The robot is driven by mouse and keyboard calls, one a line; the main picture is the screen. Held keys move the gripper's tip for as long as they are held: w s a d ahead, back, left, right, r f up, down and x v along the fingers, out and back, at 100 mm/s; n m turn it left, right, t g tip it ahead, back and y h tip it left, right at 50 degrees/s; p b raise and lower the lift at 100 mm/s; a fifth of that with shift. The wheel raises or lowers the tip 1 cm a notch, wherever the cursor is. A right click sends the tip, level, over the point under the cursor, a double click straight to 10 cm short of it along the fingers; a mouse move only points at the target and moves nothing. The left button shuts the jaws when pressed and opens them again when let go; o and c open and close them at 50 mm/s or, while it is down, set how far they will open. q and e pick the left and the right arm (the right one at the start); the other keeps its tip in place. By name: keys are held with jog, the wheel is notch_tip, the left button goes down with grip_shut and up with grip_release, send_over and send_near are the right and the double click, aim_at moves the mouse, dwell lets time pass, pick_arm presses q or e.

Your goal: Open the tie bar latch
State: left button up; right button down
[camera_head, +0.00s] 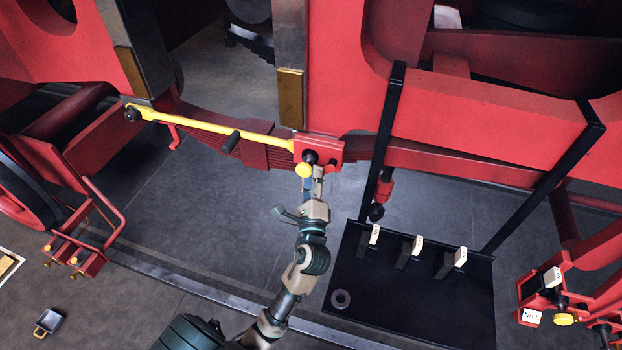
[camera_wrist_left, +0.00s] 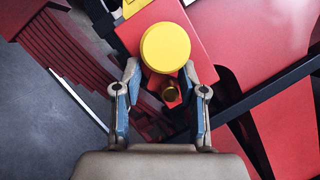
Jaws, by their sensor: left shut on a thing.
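The yellow tie bar (camera_head: 210,125) runs across the red frame, from a dark pivot at its left end to a red latch block (camera_head: 328,150) at its right end. A dark handle sticks out from the bar's middle. On the latch block sits a round yellow knob (camera_head: 303,170) with a black part just above it. My left gripper (camera_head: 311,179) is shut on the yellow knob (camera_wrist_left: 160,70). My right gripper is not in view.
A black tray (camera_head: 400,305) with several pale-tagged black pieces and a ring hangs on black bars right of my arm. A similar red block with a yellow knob (camera_head: 563,319) is at lower right. A red bracket (camera_head: 75,255) stands at left. The grey floor between is clear.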

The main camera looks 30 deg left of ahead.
pick_arm(q)
jog(key=shift+f+y, duration=0.25)
jog(key=shift+y, duration=0.05)
grip_shut()
jog(key=d, duration=0.3)
jog(key=shift+d+r, duration=0.15)
jog(key=shift+r, duration=0.2)
jog(key=shift+o, duration=1.3)
grip_release()
jog(key=shift+s, duration=0.15)
jog(key=o, duration=0.4)
jog(key=shift+a, duration=0.2)
jog(key=shift+o, duration=0.2)
jog(key=a+v, duration=0.1)
jog(key=v, duration=0.9)
jog(key=shift+s+f, duration=0.45)
jog(key=shift+s, duration=0.05)
